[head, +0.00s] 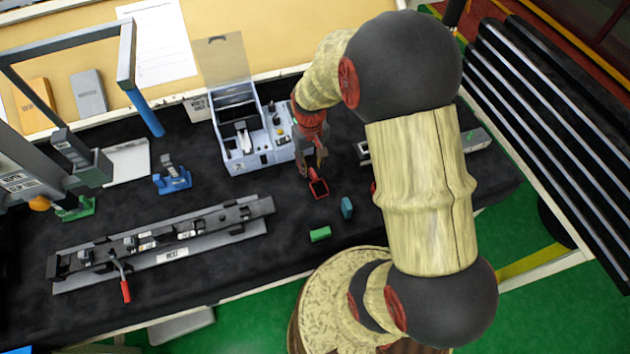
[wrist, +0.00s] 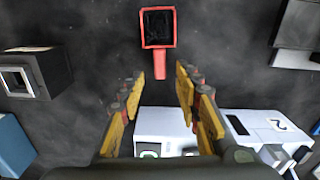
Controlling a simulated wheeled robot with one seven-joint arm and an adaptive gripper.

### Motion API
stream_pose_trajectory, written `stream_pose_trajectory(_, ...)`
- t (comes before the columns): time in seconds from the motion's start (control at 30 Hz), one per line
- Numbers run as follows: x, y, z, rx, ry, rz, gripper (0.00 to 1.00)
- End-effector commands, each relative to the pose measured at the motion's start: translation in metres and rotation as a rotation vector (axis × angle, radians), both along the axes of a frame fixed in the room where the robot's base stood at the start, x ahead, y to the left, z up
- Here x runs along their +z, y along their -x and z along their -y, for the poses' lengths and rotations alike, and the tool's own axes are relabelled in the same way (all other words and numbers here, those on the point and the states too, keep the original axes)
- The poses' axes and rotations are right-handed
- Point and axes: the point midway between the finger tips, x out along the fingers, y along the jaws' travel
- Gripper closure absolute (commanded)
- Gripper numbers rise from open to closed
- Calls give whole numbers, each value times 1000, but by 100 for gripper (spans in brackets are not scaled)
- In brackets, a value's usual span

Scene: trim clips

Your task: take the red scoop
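The red scoop (head: 318,188) lies on the black work surface below my gripper (head: 313,163) in the head view. In the wrist view the red scoop (wrist: 159,62) shows its square, dark-bottomed bowl near the top edge. Its short handle points down the picture, towards the gap between the fingers. My gripper (wrist: 161,82) is open, with its yellow fingers apart and nothing between them. The fingers appear above the surface and apart from the scoop.
A white-grey machine (head: 250,128) stands close to the left of my gripper. A green block (head: 320,234) and a teal block (head: 347,208) lie nearer the front. A long rail fixture (head: 165,243) lies at left. A dark box (wrist: 38,73) shows left in the wrist view.

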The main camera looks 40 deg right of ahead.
Motion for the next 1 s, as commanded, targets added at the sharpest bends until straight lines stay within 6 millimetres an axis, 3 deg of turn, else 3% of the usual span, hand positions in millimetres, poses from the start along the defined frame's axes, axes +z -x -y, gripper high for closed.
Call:
stream_pose_trajectory(0.03, -11, 1, -1, 0, -1, -4, 67)
stream_pose_trajectory(0.2, -30, 1, -1, 0, 0, -2, 67)
stream_pose_trajectory(0.43, -31, 0, -1, 0, 0, 0, 67)
stream_pose_trajectory(1.0, -31, 0, -1, 0, 0, -1, 99)
